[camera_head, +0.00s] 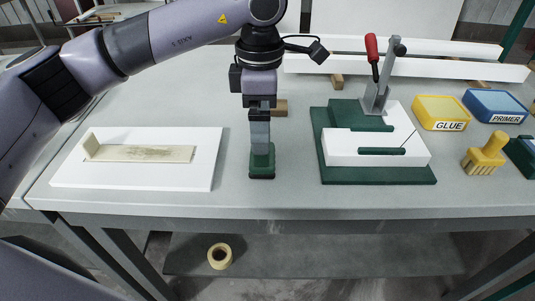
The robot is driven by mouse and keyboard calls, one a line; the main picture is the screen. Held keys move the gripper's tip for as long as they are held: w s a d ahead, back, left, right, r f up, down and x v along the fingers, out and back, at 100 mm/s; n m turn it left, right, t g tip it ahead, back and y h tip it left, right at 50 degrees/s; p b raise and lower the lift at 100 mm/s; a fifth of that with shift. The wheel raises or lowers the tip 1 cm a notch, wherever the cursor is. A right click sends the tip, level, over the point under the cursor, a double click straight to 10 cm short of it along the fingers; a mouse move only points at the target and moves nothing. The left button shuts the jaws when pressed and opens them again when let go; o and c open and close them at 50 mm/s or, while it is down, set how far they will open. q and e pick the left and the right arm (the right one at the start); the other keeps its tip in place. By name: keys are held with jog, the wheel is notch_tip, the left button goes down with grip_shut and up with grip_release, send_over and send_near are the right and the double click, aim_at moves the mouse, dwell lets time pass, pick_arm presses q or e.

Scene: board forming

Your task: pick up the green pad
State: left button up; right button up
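The green pad (262,171) is a small dark green block standing on the grey table, near the front edge and left of the clamp fixture. My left gripper (260,150) points straight down over it, with its fingertips at the pad's upper part. The fingers are seen edge-on and overlap, so I cannot tell whether they are open around the pad or shut on it. The pad's base appears to be at table level. My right gripper is not in view.
A white board (201,177) with a beige strip (140,154) lies at left. A green fixture (375,176) with a red-handled toggle clamp (372,50) stands right. Beyond it are a yellow GLUE box (440,110), blue PRIMER box (494,103) and yellow brush (486,152).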

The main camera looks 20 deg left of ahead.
pick_arm(q)
jog(key=shift+s+f, duration=0.15)
jog(key=shift+f, duration=0.5)
jog(key=f, duration=0.2)
jog(key=f+p, duration=0.1)
jog(key=f, duration=0.2)
jog(key=shift+s+d+f, duration=0.1)
jog(key=shift+s+f, duration=0.1)
jog(key=shift+f, duration=0.1)
jog(key=c, duration=0.9)
jog(key=shift+c, duration=0.4)
jog(key=shift+r, duration=0.1)
notch_tip(320, 180, up, 20)
